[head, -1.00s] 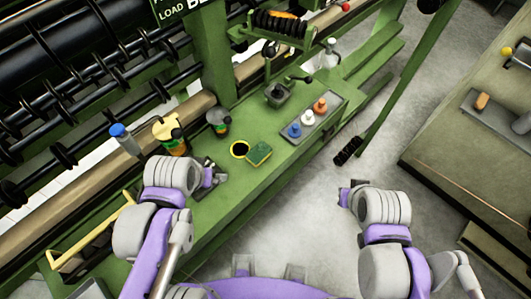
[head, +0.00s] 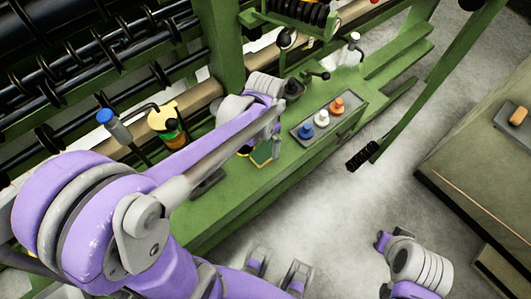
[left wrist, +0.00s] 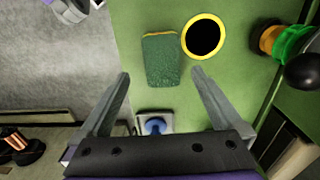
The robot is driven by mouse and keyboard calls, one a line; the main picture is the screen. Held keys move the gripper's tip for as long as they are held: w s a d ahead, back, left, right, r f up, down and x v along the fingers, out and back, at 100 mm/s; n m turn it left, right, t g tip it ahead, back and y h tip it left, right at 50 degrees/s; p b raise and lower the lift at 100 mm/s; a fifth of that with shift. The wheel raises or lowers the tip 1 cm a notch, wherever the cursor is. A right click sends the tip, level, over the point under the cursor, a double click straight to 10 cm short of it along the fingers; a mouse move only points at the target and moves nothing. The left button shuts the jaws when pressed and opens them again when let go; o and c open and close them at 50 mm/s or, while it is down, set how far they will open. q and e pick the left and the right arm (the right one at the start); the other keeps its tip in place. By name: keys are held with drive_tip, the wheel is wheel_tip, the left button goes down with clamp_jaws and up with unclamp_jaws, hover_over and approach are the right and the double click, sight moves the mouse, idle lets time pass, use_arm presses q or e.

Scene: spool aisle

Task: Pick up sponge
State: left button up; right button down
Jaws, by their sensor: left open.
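The sponge (left wrist: 162,62), dark green with a yellow edge, lies on the green bench top (left wrist: 135,20). In the head view, the sponge (head: 261,154) is partly hidden behind my left arm. My left gripper (left wrist: 160,74) is open and empty. In the left wrist view its fingers stand apart, one to each side below the sponge, and the sponge lies between and beyond the fingertips. My right gripper (head: 383,240) is over the floor at the lower right, and its jaws are too small to read.
A yellow-rimmed black disc (left wrist: 204,37) lies close beside the sponge. A grey tray (head: 351,110) with blue, white and orange knobs is further along the bench. A blue-capped bottle (head: 112,125) and a yellow-topped container (head: 164,120) stand at the left. The aisle floor (head: 330,190) is clear.

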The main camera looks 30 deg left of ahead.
sight(264, 151)
use_arm(q)
drive_tip(key=shift+w+a+f+b, duration=0.1)
drive_tip(key=shift+f+b, duration=0.05)
drive_tip(key=shift+f, duration=1.25)
drive_tip(key=shift+a+f+b, duration=0.1)
drive_tip(key=shift+f+b, duration=0.05)
drive_tip(key=shift+f, duration=1.2)
drive_tip(key=c, duration=1.3)
drive_tip(key=shift+r, duration=0.1)
drive_tip(key=shift+c, duration=0.2)
wheel_tip(264, 151, up, 10)
drive_tip(key=p, duration=0.1)
drive_tip(key=o, duration=0.6)
drive_tip(key=c, duration=0.5)
drive_tip(key=shift+d, duration=0.1)
